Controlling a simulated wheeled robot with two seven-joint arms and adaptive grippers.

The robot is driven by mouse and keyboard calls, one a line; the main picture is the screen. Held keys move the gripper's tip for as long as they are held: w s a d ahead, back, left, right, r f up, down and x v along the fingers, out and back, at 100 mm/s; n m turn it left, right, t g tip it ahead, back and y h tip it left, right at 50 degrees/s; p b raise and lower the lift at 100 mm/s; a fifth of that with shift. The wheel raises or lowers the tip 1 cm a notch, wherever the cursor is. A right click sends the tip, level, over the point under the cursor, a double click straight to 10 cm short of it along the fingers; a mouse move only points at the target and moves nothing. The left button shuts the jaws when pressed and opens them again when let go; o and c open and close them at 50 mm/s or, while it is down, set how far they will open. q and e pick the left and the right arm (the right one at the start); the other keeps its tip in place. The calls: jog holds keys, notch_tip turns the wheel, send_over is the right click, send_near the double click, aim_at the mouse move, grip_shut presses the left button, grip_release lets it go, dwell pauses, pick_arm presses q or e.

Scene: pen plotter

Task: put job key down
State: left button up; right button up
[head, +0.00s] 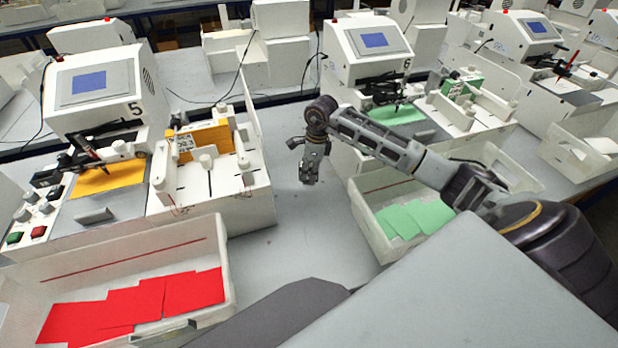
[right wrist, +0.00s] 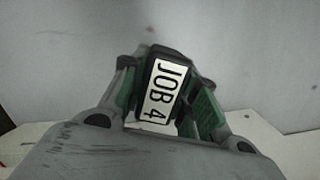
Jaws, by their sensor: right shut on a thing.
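My right gripper (head: 309,174) hangs pointing down over the bare grey table (head: 300,225), between the plotter marked 5 and the plotter marked 6. In the right wrist view the gripper's fingers (right wrist: 165,100) are shut on the job key (right wrist: 163,90), a small dark block with a white label reading "JOB 4". Grey table surface shows beyond the key. I cannot tell whether the key touches the table or is held a little above it. The key is too small to make out in the head view. My left gripper is not in view.
Plotter 5 (head: 95,87) with an orange sheet stands left, plotter 6 (head: 370,48) with a green sheet stands right. A white bin (head: 215,255) holds red sheets, and another bin (head: 370,235) holds green sheets. The table strip between them is clear.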

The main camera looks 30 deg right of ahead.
jog(key=shift+f, duration=0.55)
notch_tip(320, 180, down, 2)
jog(key=shift+f, duration=0.45)
jog(key=o, duration=0.8)
jog(key=shift+o, duration=0.8)
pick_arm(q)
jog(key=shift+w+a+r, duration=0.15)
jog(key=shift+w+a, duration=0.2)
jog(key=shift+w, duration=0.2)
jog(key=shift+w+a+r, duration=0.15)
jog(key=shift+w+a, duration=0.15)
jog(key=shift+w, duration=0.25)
